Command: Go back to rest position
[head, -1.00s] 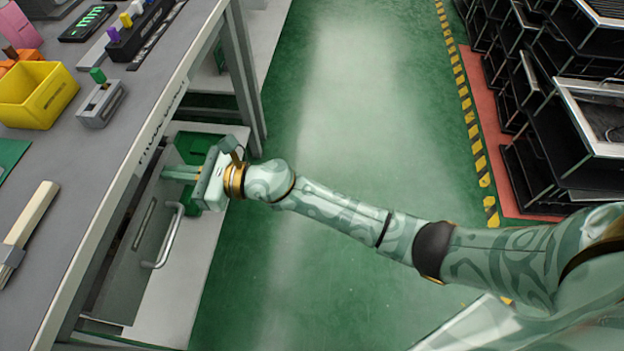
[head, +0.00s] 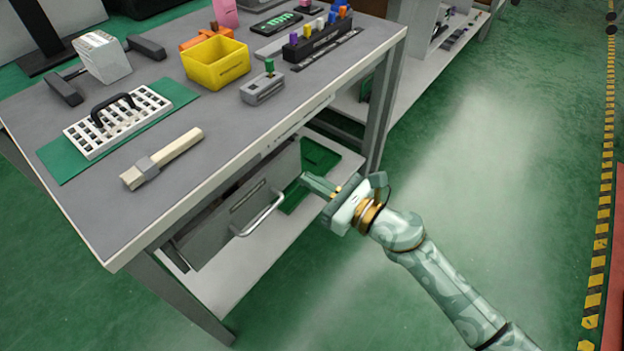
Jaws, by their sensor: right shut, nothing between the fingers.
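My right gripper (head: 306,180) is shut and empty. It hangs below the table top's front edge, just right of the drawer handle (head: 261,214) and apart from it as far as I can see. Its fingers point left towards the table. My right arm (head: 445,285) comes in from the lower right. The grey drawer (head: 222,222) under the table top looks pulled out somewhat. My left gripper does not show.
The grey table (head: 215,130) bears a yellow bin (head: 216,63), a small lever fixture (head: 262,89), a row of coloured levers (head: 318,38), a white grid tray (head: 117,122) and a beige bar (head: 164,158). Green floor (head: 480,150) to the right is clear.

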